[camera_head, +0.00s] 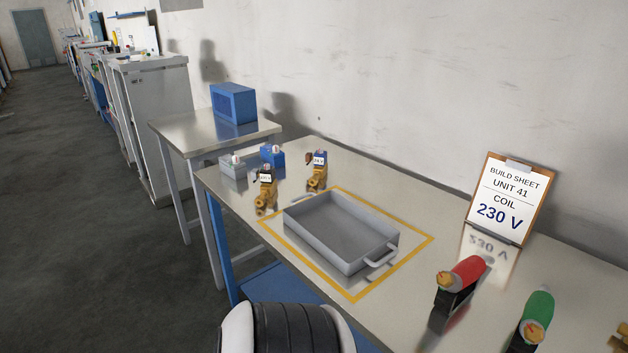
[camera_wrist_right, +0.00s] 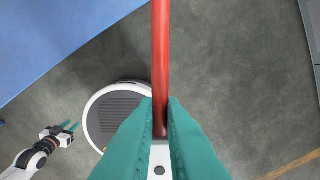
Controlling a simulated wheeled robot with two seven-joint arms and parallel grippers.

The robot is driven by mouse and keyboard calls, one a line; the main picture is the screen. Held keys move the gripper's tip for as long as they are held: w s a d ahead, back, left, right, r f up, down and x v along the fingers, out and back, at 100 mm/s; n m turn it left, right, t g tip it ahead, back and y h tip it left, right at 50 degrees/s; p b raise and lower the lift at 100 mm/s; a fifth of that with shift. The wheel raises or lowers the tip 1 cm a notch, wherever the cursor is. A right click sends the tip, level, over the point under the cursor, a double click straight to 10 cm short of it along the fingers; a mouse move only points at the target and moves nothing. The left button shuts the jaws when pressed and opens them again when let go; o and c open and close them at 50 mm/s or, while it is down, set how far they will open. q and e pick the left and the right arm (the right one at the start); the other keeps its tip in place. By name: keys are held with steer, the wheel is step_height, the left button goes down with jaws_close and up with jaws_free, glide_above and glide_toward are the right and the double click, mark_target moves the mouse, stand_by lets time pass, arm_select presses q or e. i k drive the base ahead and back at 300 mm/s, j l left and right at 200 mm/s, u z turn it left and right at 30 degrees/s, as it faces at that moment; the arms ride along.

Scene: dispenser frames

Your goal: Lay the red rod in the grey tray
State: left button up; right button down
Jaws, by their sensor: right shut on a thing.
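The red rod (camera_wrist_right: 161,55) is in my right gripper (camera_wrist_right: 160,112), whose teal fingers are shut on it. The rod runs from between the fingers straight up past the top edge of the right wrist view, over the floor. Its far end is out of view. The grey tray (camera_head: 294,222) stands on the table inside a yellow outline and looks empty. It has a handle at its near right end. My left gripper (camera_wrist_right: 67,129) shows small at the left of the right wrist view, its teal fingers apart and empty. Neither gripper shows in the head view.
Two small brass valves (camera_head: 266,190) (camera_head: 317,171) stand behind the tray. A red-bodied item (camera_head: 463,273) and a green-bodied item (camera_head: 538,308) stand at the right. A build sheet (camera_head: 508,198) leans near the wall. A blue box (camera_head: 233,103) is on a side table.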

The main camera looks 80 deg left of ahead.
mark_target(341, 230)
steer(key=l+u, duration=0.15)
steer(key=u, duration=1.65)
